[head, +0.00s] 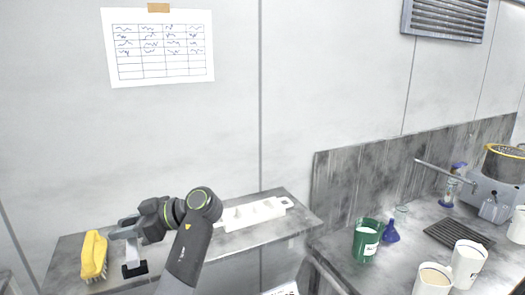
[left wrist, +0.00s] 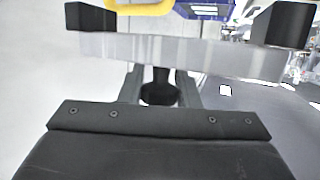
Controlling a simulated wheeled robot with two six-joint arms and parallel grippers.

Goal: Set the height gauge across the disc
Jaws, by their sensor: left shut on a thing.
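The height gauge shows best in the left wrist view as a grey metal bar (left wrist: 180,47) with a dark block near each end. A blue part with a small display (left wrist: 205,11) shows behind the bar. Whether the gauge touches the shelf, I cannot tell. I see no disc in either view. My right gripper is not in view.
A yellow-handled brush (head: 93,256) stands close left of the gauge. A white slotted rack (head: 254,213) lies on the shelf (head: 280,230) behind my arm. On the right bench are a green cup (head: 366,241), a blue funnel (head: 391,233) and white cups (head: 467,264).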

